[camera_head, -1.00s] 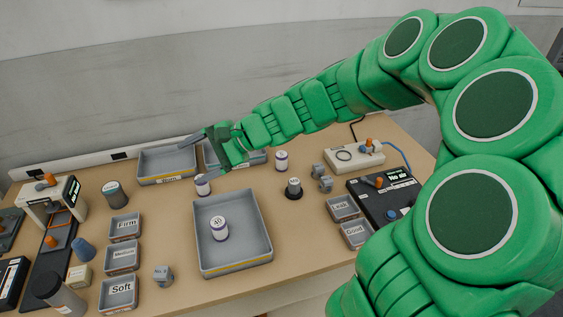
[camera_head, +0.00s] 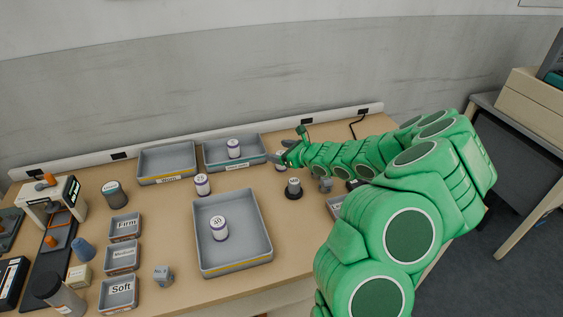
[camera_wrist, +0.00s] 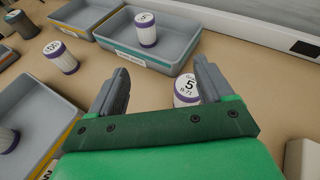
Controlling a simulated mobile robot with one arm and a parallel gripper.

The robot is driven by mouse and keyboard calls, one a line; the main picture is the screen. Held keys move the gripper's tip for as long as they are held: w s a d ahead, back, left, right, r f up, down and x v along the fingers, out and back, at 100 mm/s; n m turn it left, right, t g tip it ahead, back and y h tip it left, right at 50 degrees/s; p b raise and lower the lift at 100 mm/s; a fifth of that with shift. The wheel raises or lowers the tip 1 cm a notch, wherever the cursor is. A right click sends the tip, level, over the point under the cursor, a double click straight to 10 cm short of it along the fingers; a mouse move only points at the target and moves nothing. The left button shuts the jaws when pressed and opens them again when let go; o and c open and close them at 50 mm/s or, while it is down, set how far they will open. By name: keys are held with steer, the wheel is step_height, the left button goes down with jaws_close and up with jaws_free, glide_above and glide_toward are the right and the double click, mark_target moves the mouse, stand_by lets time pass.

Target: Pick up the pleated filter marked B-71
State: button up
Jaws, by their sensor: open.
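A white roll with purple bands (camera_wrist: 187,92) shows in the wrist view, with a top label that seems to read 5 and B-71. It stands upright on the table, close to the right finger, and its lower part is hidden by my gripper. In the head view the same roll (camera_head: 281,162) is partly covered by my gripper (camera_head: 286,153). My gripper (camera_wrist: 163,72) is open with nothing held. The roll appears below and beyond the jaws, nearer the right finger; I cannot tell whether they touch.
Similar rolls stand in the back tray (camera_head: 234,149), on the table (camera_head: 202,184) and in the front tray (camera_head: 219,228). An empty grey tray (camera_head: 166,163) is at back left. A dark-based weight (camera_head: 294,188) stands near my gripper. Small bins (camera_head: 123,257) are at left.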

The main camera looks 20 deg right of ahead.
steer(key=d+f+m+h, duration=0.1)
steer(key=d+f, duration=0.1)
steer(key=d+f+m, duration=0.1)
steer(key=d+f, duration=0.1)
steer(key=f, duration=0.1)
steer(key=shift+d+h, duration=0.1)
steer(key=shift+h, duration=0.3)
steer(key=shift+x, duration=3.8)
steer(key=shift+r, duration=0.1)
steer(key=c, duration=1)
steer(key=shift+c, duration=0.2)
steer(key=shift+r, duration=0.1)
